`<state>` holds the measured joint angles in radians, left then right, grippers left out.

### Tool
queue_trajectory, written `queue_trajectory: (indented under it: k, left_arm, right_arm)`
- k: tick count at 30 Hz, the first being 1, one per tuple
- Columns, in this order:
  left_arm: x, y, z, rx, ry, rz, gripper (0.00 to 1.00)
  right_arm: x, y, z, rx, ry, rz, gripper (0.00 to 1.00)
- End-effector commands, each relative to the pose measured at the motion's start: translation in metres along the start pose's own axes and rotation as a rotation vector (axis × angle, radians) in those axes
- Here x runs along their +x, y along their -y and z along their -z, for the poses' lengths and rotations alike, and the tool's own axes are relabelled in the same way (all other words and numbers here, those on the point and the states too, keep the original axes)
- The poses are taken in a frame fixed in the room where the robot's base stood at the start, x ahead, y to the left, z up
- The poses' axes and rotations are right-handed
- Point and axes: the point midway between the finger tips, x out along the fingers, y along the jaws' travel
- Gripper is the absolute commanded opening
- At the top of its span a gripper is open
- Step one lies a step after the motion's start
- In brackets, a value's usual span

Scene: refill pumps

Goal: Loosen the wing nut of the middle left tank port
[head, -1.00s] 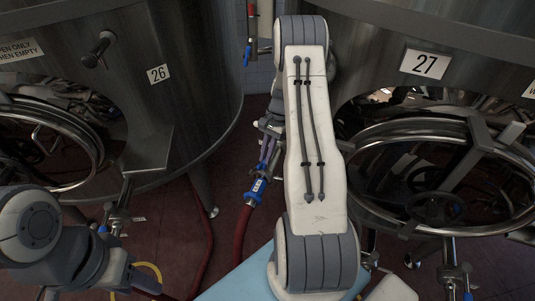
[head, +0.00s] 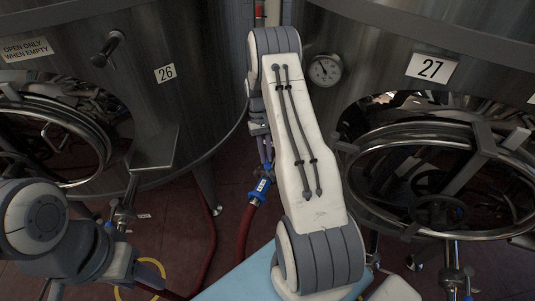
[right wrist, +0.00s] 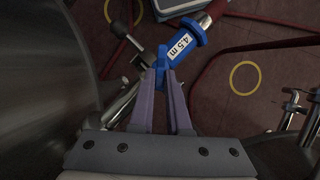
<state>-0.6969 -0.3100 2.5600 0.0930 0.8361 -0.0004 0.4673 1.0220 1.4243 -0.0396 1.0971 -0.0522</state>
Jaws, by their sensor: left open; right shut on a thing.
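My right gripper (right wrist: 165,85) is shut on a blue part at the end of a blue hose coupling (right wrist: 182,42) labelled "4.5 m". In the head view the gripper (head: 263,150) hangs between the two tanks, with the coupling (head: 259,192) just below its fingers. A red hose (head: 244,235) runs down from it. Tank 26 (head: 215,70) stands at the left and tank 27 (head: 395,55) at the right. A steel valve (head: 122,215) sits low by tank 26. I cannot make out the wing nut itself. My left gripper (head: 150,272) is open at the lower left, partly blurred into the background.
A round gauge (head: 325,70) is on tank 27. A steel leg (head: 207,188) stands behind the hose. Red hoses and yellow rings (right wrist: 244,78) lie on the dark red floor.

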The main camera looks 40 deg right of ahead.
Motion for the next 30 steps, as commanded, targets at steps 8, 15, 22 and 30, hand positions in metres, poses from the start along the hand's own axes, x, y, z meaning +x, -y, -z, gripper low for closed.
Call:
queue_trajectory:
  k: [8,15,22,30]
  left_arm:
    - [-0.004,0.0,0.0,0.0,0.0,0.0,0.5]
    - [-0.007,-0.001,0.0,0.0,0.0,0.0,0.5]
    - [-0.01,-0.001,0.001,0.0,0.0,0.0,0.5]
    - [-0.013,-0.001,0.001,0.0,0.0,0.0,0.5]
  right_arm:
    - [0.0,0.005,-0.003,-0.245,0.006,-0.104,0.0]
    - [0.001,0.009,-0.005,-0.452,0.009,-0.19,0.0]
    - [0.001,0.011,-0.006,-0.624,0.008,-0.264,0.0]
    - [0.003,0.012,-0.008,-0.76,0.008,-0.32,0.0]
